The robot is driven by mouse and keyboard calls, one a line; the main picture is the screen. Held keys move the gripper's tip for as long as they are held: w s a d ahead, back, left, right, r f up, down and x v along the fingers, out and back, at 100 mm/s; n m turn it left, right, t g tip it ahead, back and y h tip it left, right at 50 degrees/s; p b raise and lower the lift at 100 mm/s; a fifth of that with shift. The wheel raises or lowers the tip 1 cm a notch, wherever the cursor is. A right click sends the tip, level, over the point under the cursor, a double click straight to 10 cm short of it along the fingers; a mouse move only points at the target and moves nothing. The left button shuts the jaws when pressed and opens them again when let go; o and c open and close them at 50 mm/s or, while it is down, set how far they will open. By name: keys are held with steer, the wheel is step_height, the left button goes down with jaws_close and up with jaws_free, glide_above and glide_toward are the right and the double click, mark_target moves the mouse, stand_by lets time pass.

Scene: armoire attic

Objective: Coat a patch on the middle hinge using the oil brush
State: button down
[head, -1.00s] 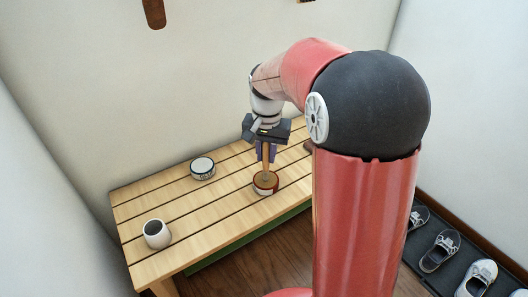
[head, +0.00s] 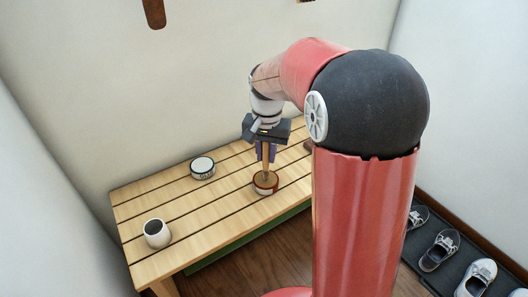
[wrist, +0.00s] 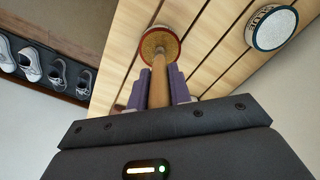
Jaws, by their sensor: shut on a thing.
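My gripper (head: 266,156) is shut on the wooden handle of the oil brush (head: 266,163). The brush stands roughly upright in the fingers, and its lower end reaches into a small round pot (head: 265,188) on the slatted bench. In the wrist view the handle (wrist: 159,82) runs between the purple fingers to the pot (wrist: 149,45), which has a dark red rim and a brown inside. The brush's bristles are hidden. I cannot make out a middle hinge in either view.
A round labelled tin (head: 202,168) and a pale cup (head: 157,233) stand on the bench (head: 215,217). Walls close in behind and at left. Several shoes (head: 440,251) sit on a dark tray at right. A brown piece (head: 154,13) shows on the back wall.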

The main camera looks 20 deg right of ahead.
step_height(320, 180, up, 7)
steer(key=p, duration=0.6)
stand_by(0.3)
stand_by(0.4)
